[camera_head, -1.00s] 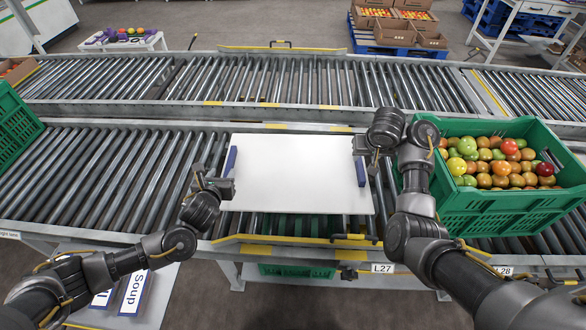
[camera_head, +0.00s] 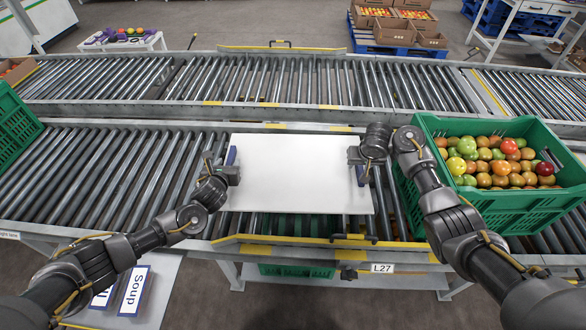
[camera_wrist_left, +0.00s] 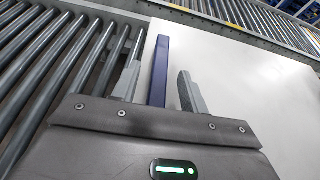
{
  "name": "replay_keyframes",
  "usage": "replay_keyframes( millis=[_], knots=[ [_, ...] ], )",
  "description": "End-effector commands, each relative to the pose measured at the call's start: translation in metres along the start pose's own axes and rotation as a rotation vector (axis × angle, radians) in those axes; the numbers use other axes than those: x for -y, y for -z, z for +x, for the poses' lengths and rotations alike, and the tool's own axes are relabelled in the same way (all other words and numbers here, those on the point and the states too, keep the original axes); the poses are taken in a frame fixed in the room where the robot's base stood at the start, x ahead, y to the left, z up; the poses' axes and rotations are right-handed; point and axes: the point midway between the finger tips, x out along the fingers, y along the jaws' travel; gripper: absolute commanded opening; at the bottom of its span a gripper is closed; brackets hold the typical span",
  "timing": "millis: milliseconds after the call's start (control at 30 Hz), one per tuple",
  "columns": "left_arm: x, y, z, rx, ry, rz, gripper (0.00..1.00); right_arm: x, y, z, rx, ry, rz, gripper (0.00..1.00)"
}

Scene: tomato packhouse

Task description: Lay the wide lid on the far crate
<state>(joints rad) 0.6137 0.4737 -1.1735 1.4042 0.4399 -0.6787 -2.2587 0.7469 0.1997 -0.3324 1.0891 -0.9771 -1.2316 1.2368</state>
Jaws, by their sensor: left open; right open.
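The wide lid (camera_head: 296,175) is a flat white panel with a blue handle bar at each short end. It lies over the near roller conveyor in the head view. My left gripper (camera_head: 230,170) is open at the left blue handle (camera_head: 230,155). In the left wrist view its two fingers (camera_wrist_left: 157,88) stand on either side of that handle (camera_wrist_left: 159,70), with gaps visible. My right gripper (camera_head: 361,165) is open at the right blue handle (camera_head: 360,175), which it partly hides. I cannot tell which crate is the far one.
A green crate (camera_head: 490,212) heaped with tomatoes stands just right of my right arm. Another green crate (camera_head: 14,128) is at the left edge. Green shows below the lid's front edge. A second roller conveyor (camera_head: 290,82) runs behind, its middle clear.

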Motion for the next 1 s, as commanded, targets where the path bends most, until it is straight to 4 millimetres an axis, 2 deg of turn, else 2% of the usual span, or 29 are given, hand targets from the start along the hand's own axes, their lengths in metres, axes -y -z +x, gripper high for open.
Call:
replay_keyframes(
  millis=[133, 167, 400, 500, 1000],
  knots=[
    [0.0001, -0.0001, -0.0001, 0.000, 0.000, 0.000, 0.44, -0.0001, 0.0002, -0.0002, 0.000, 0.000, 0.000, 0.44],
    [0.0001, -0.0001, -0.0001, 0.000, 0.000, 0.000, 0.41, -0.0001, 0.0002, -0.0002, 0.000, 0.000, 0.000, 0.41],
    [0.0000, -0.0001, -0.0002, 0.000, 0.000, 0.000, 0.10, 0.0000, 0.0003, -0.0003, 0.000, 0.000, 0.000, 0.10],
    [-0.0001, -0.0001, -0.0003, 0.000, -0.001, 0.000, 0.00, 0.0001, 0.0003, -0.0004, 0.000, 0.000, 0.000, 0.00],
    [-0.0002, -0.0071, -0.0028, 0.001, -0.001, 0.000, 0.00, 0.0001, 0.0035, -0.0072, -0.001, 0.001, 0.001, 0.00]
  ],
)
